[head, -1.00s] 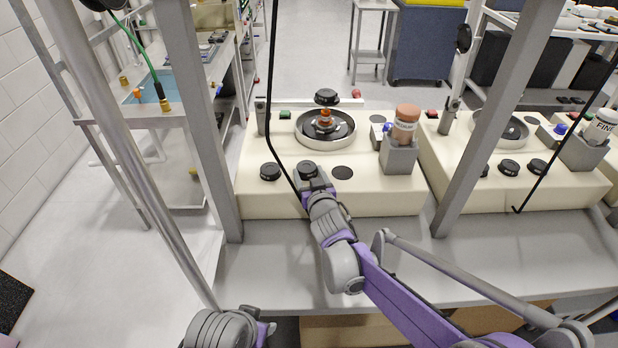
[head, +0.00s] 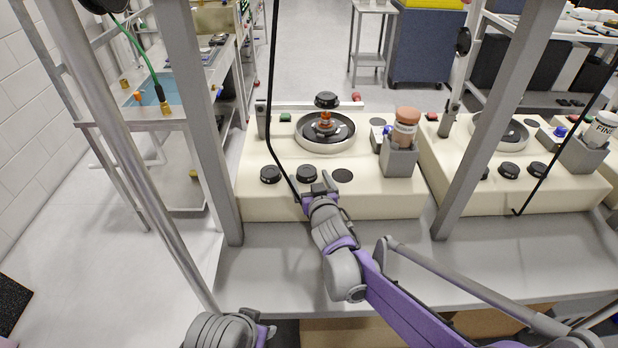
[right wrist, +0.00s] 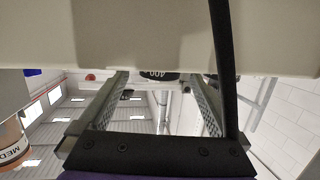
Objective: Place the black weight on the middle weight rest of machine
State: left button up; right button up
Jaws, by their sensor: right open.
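The cream machine (head: 260,203) stands on the grey bench and has a row of weight rests along its front top. A black weight (head: 307,174) sits on the middle rest, upright and apart from my gripper in the head view. Another black weight (head: 270,173) sits at the left rest. The right rest (head: 343,175) shows as a flat dark disc with nothing on it. My right gripper (head: 322,189) is open and empty, just in front and to the right of the middle weight. In the right wrist view a black weight marked 400 (right wrist: 157,76) shows beyond the spread fingers. My left gripper is not seen.
A third black weight (head: 326,100) stands behind the round dish (head: 325,131). A thin black rod (head: 270,100) runs close by my right gripper. Grey posts (head: 210,150) frame the machine.

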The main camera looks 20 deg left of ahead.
jog(key=p+v, duration=0.1)
jog(key=v, duration=1)
jog(key=shift+p, duration=0.3)
jog(key=shift+d, duration=0.1)
jog(key=s+d+f+m+g+h, duration=0.2)
jog(key=s+d+h, duration=0.15)
jog(key=d, duration=0.65)
jog(key=s+d+f+m+g+h, duration=0.1)
jog(key=s+d+f+m+h, duration=0.3)
jog(key=d, duration=0.6)
jog(key=s+d+f+g, duration=0.2)
jog(key=s+d+g, duration=0.1)
jog(key=s, duration=0.6)
jog(key=s+d+f+g, duration=0.2)
jog(key=s+d, duration=0.3)
jog(key=s, duration=0.5)
jog(key=shift+d+n+g, duration=0.3)
jog(key=shift+d+g, duration=0.05)
jog(key=shift+g, duration=0.15)
